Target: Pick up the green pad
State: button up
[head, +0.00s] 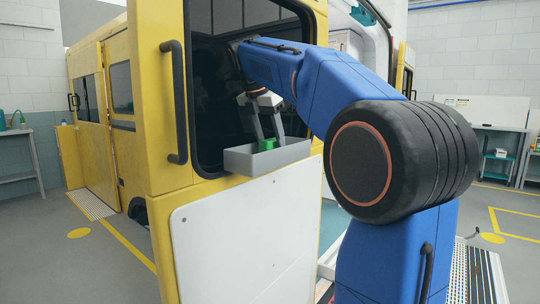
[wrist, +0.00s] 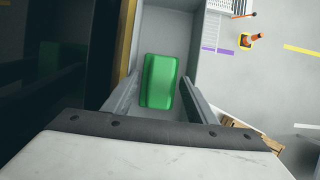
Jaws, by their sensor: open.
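The green pad (wrist: 158,81) lies in a small grey bin, seen from above in the wrist view. In the head view a small part of the pad (head: 267,144) shows above the rim of the grey bin (head: 262,159), which is fixed on the yellow vehicle's side below a dark window. My gripper (wrist: 160,101) is open, with one finger on each side of the pad in the picture. In the head view my gripper (head: 266,139) reaches down over the bin from above. I cannot tell whether the fingers touch the pad.
The yellow vehicle wall (head: 165,120) with a black handle (head: 175,100) stands left of the bin. A white panel (head: 245,235) is below it. In the wrist view an orange cone (wrist: 246,41) and a wooden pallet (wrist: 240,137) are on the floor beyond the bin.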

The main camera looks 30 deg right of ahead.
aim_at(273, 139)
jog(key=shift+d+f, duration=0.3)
jog(key=shift+f, duration=0.25)
jog(key=shift+w, duration=0.1)
jog(key=c, duration=1.3)
jog(key=shift+r, duration=0.15)
jog(key=shift+s+r, duration=0.2)
jog(key=shift+r, duration=0.05)
notch_tip(273, 139, up, 6)
jog(key=shift+f, duration=0.1)
jog(key=shift+s+d+r, duration=0.1)
jog(key=shift+r, duration=0.15)
jog(key=s+d, duration=0.2)
jog(key=s, duration=0.4)
jog(key=s+d, duration=0.2)
jog(key=s, duration=0.4)
jog(key=s+d, duration=0.2)
jog(key=s, duration=0.4)
jog(key=shift+s+d, duration=0.1)
jog(key=shift+d, duration=0.15)
